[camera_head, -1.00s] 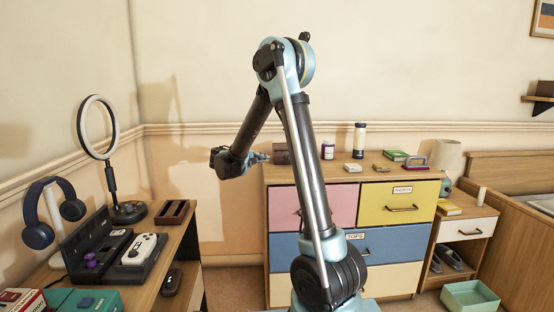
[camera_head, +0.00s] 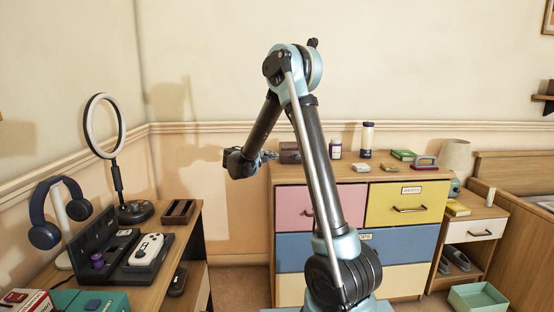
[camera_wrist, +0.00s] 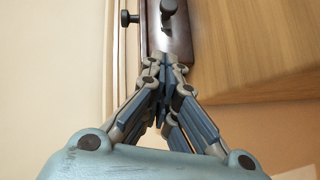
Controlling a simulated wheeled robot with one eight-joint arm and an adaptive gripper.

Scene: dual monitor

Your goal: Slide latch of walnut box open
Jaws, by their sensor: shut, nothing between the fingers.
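The dark brown walnut box (camera_head: 289,153) sits on the left end of the dresser top. In the wrist view it fills the top middle (camera_wrist: 180,40), with one dark round knob (camera_wrist: 168,6) on it and another (camera_wrist: 128,18) standing out to its left. I cannot tell which of these is the latch. My gripper (camera_head: 270,155) is just left of the box in the head view. In the wrist view its fingers (camera_wrist: 164,62) are shut and empty, with the tips at the box's near end. Whether they touch it is unclear.
The dresser (camera_head: 305,207) has a wooden top that shows beside the box in the wrist view (camera_wrist: 250,50). The desk with a ring light (camera_head: 103,125) is at left.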

